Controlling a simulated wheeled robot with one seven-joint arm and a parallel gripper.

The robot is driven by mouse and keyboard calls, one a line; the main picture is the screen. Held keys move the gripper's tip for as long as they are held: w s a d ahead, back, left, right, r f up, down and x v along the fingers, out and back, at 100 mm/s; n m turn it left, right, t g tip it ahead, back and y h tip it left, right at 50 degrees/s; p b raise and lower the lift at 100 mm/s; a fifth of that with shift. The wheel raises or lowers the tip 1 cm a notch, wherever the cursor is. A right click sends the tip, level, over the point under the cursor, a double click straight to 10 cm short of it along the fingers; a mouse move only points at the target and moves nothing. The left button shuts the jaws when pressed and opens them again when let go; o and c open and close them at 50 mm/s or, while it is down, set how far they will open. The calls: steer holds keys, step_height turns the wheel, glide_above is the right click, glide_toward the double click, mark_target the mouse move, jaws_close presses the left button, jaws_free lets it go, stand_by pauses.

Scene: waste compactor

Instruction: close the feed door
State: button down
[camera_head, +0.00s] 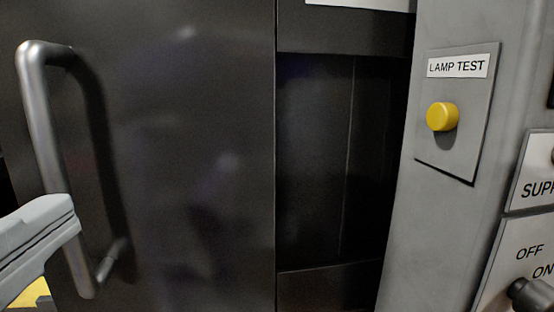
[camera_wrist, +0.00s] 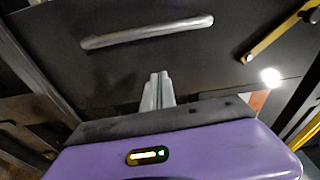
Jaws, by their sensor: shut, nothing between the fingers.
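The feed door appears as a large dark panel (camera_head: 190,160) filling the left half of the head view, with a vertical metal bar handle (camera_head: 40,120) near its left side. To the right of its edge is a dark recessed opening (camera_head: 330,160), so the door looks open. My gripper (camera_head: 72,215) enters from the lower left, overlapping the lower part of the handle in that view. In the wrist view the closed fingertips (camera_wrist: 158,78) point at the dark panel (camera_wrist: 220,60), beside the handle bar (camera_wrist: 147,31) with a visible gap. The fingers are shut and empty; contact with the door cannot be told.
A grey panel (camera_head: 425,200) stands right of the opening, with a yellow lamp test button (camera_head: 442,116) and a black OFF/ON switch (camera_head: 530,293) at lower right. In the wrist view a yellow bar (camera_wrist: 283,35) lies at upper right.

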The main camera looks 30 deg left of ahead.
mark_target(61, 175)
steer(key=shift+m, duration=0.3)
steer(key=p+x, duration=0.1)
steer(key=x, duration=0.2)
steer(key=p+x, duration=0.1)
steer(key=x, duration=0.2)
steer(key=p+x, duration=0.1)
steer(key=x, duration=0.2)
steer(key=shift+w+a+r, duration=0.2)
steer(key=shift+a+r, duration=0.15)
steer(key=shift+s+a+f+p, duration=0.1)
steer(key=shift+s+a+p, duration=0.25)
steer(key=shift+s+a, duration=0.4)
steer(key=shift+s+a+p, duration=0.35)
steer(key=shift+s+a, duration=0.2)
steer(key=shift+s, duration=0.35)
